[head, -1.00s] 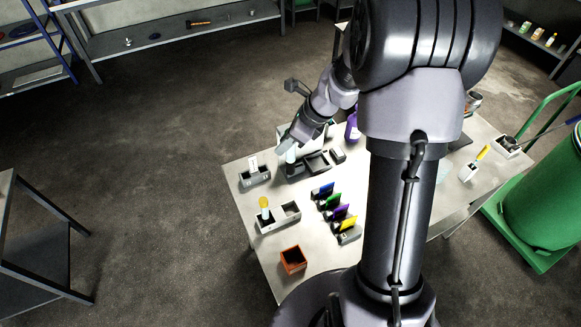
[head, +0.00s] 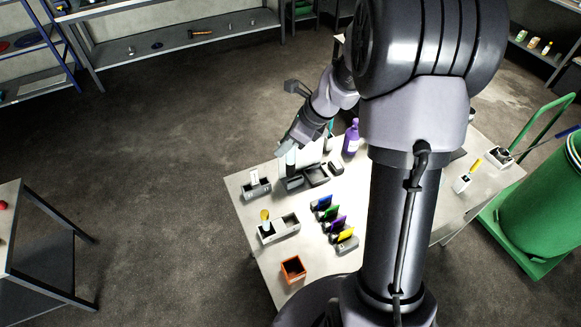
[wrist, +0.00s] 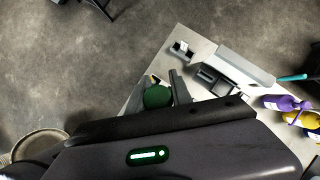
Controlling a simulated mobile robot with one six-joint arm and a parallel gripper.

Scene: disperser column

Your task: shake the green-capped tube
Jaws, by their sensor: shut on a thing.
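The green cap (wrist: 157,96) of the tube shows beside my gripper's finger (wrist: 180,90) in the wrist view. My gripper (head: 290,150) is shut on the green-capped tube. In the head view the pale tube body (head: 291,158) hangs below the jaws, above the dark grey tray (head: 317,176) at the table's back left; its cap is hidden there by the gripper. Whether the tube's lower end touches anything is hard to tell.
A grey rack (head: 285,228) holds a yellow-capped tube (head: 265,217). A smaller holder (head: 257,190) with a white piece, an orange box (head: 293,269), several coloured cards (head: 335,225) and a purple bottle (head: 351,140) stand around. The table's left front is partly bare.

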